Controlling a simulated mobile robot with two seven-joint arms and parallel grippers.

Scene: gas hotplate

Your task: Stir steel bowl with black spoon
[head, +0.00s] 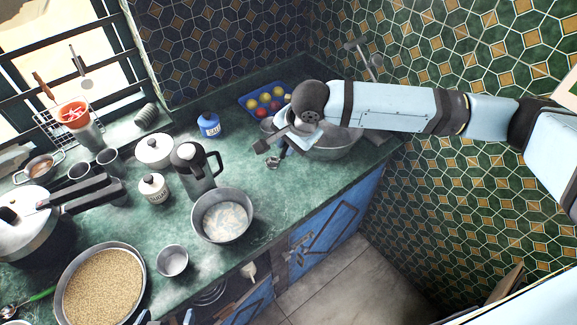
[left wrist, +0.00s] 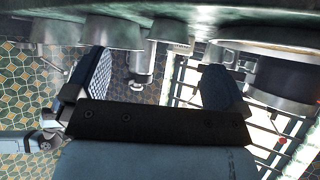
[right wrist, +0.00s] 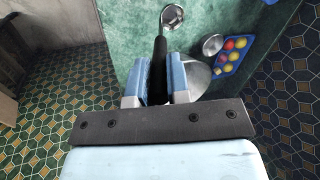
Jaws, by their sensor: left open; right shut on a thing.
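My right gripper (head: 281,150) reaches in from the right above the counter, shut on the dark handle of the black spoon (right wrist: 160,48). The spoon points away from the fingers in the right wrist view, and its round head looks grey there (right wrist: 173,16). The large steel bowl (head: 337,153) stands at the counter's right end, partly hidden under my right arm; the spoon is left of it, outside it. A second metal bowl (head: 222,217) with pale contents stands nearer the front edge.
A blue tray (head: 262,100) of red and yellow balls lies behind the large bowl. A dark-lidded jug (head: 197,168), a blue jar (head: 209,125), white pots and a small cup (head: 173,260) stand left. A grain-filled pan (head: 103,287) is front left. Some counter between jug and large bowl is clear.

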